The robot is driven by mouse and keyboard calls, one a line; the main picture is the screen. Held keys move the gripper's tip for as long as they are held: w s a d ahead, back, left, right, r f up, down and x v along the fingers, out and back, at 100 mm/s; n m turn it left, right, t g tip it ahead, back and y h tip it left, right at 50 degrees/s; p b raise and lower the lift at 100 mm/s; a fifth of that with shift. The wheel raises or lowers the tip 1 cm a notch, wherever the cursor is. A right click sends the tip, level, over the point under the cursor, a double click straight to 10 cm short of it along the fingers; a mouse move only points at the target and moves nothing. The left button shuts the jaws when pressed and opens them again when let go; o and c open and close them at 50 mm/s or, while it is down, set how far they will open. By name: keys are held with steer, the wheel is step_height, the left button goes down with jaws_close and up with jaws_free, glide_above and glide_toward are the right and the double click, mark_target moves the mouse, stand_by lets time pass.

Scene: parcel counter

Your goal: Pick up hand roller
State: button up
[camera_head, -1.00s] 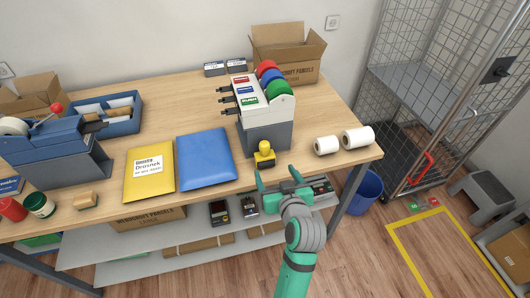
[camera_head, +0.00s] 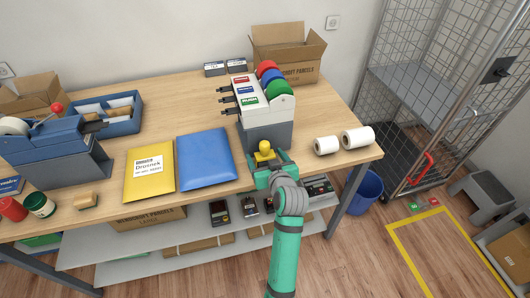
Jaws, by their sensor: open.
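A small tool with a yellow knob (camera_head: 264,149) stands upright near the front edge of the counter, in front of the grey tape dispenser. It is the item I take for the hand roller; its dark lower part is now mostly hidden by my gripper. My green gripper (camera_head: 266,161) is at the tool, with its open fingers on either side of it. I cannot tell whether the fingers touch it.
The dispenser (camera_head: 268,135) with red, blue and green rolls stands just behind. A blue envelope (camera_head: 206,158) and yellow envelope (camera_head: 150,172) lie left. A lower shelf (camera_head: 190,258) with boxes and devices is below.

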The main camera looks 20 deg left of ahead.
steer(key=shift+w+a+f, duration=0.25)
steer(key=shift+w+a, duration=0.1)
steer(key=shift+w, duration=0.2)
steer(key=c, duration=1.2)
steer(key=shift+c, duration=0.2)
steer(key=shift+r, duration=0.15)
